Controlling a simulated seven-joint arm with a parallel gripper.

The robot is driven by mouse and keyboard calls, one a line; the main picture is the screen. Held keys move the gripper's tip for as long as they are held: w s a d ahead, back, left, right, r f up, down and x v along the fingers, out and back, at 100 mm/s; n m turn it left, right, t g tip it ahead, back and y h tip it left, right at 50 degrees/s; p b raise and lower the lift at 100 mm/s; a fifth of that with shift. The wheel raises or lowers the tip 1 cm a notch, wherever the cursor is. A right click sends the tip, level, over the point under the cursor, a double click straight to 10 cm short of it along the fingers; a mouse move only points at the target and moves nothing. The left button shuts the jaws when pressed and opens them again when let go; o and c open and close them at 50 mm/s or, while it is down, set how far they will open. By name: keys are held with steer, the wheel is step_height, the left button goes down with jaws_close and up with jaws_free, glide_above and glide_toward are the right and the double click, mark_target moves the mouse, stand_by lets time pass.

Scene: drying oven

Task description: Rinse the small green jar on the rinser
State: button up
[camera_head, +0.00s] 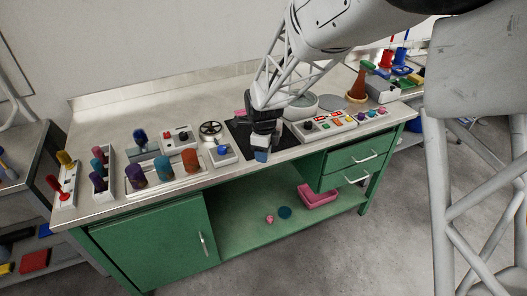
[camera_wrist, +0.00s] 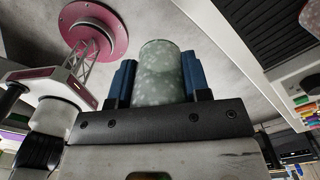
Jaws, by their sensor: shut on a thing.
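My gripper (camera_head: 262,152) is over the front edge of the bench, in front of a black panel (camera_head: 240,133) on its top. In the wrist view my gripper (camera_wrist: 158,82) has its blue fingers on both sides of a pale green, speckled jar (camera_wrist: 160,68) and is shut on it. The jar's lower part is hidden behind the gripper body. In the head view the jar is hidden by the gripper or too small to make out. I cannot tell for sure which fixture is the rinser.
Left of my gripper stand a box with a blue knob (camera_head: 223,150), a handwheel (camera_head: 210,129) and a rack of colored cylinders (camera_head: 163,187). To the right are a control panel (camera_head: 322,125), a pale round basin (camera_head: 302,108) and a brown cone (camera_head: 357,86). The bench's back left is clear.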

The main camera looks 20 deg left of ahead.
steer(key=shift+a, duration=0.1)
steer(key=w+a+r, duration=0.1)
steer(key=w+a, duration=0.2)
steer(key=a, duration=0.5)
steer(key=w+a+r, duration=0.1)
steer(key=w+a, duration=0.3)
steer(key=a, duration=0.4)
steer(key=w+a+r, duration=0.1)
steer(key=w+a, duration=0.3)
steer(key=a, duration=0.5)
steer(key=shift+w, duration=0.1)
steer(key=shift+w+a, duration=0.15)
steer(key=shift+a, duration=0.6)
steer(key=shift+f, duration=1.4)
